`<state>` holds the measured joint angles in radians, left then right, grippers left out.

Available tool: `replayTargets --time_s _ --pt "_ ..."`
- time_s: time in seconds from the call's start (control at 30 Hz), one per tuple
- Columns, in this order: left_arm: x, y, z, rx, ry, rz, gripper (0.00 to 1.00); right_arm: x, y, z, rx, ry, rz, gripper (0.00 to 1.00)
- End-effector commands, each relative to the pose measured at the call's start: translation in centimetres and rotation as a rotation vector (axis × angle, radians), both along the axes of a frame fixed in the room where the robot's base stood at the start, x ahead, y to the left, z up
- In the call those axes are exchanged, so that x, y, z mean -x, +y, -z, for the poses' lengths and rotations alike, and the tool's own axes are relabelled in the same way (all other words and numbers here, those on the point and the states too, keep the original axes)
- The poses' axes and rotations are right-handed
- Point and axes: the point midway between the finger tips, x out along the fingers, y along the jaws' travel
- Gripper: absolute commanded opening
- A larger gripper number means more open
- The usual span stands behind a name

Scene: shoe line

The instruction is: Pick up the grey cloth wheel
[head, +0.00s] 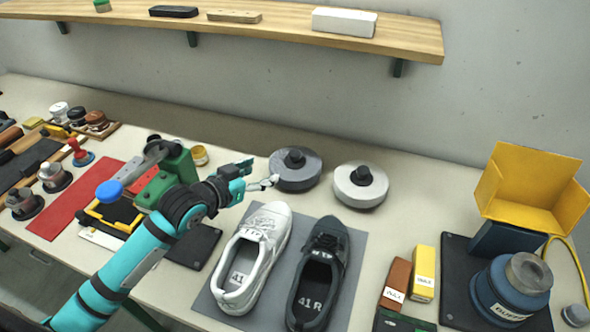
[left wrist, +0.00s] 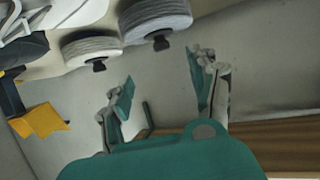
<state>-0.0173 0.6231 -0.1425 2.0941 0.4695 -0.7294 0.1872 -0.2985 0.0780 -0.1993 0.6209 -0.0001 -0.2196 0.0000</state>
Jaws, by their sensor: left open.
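The grey cloth wheel (head: 310,178) lies flat on the bench with a black knob on top, left of a similar paler, white wheel (head: 368,193). My left gripper (head: 257,174) is open and empty, just left of the grey wheel in the head view, apart from it as far as I can tell. In the left wrist view, the grey wheel (left wrist: 152,20) is at the top edge, partly cut off, beyond the open fingers (left wrist: 160,75). The white wheel (left wrist: 88,50) is to its left there. My right gripper is in neither view.
A white shoe (head: 240,280) and a black shoe (head: 308,300) stand on a grey mat (head: 205,303) in front of the wheels. A yellow bin (head: 535,182) and blue buffer (head: 490,295) are at right. A wooden shelf (head: 290,28) hangs above. Green machinery (head: 180,165) stands left of the gripper.

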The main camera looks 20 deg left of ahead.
Motion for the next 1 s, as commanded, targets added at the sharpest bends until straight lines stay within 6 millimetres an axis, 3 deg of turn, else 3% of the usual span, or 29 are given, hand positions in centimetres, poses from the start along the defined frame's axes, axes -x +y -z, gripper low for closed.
replayTargets --time_s 0.4,0.73,1.0 --pt "-7.9 -2.5 3.0 0.002 -0.001 0.001 0.60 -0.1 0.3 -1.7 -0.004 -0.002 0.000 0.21" --pt "-10.2 -3.1 3.8 0.002 -0.001 0.001 0.60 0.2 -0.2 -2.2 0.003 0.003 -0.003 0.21" --pt "-13.6 -4.0 4.8 0.002 0.000 0.001 0.60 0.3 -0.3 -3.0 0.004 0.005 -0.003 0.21"
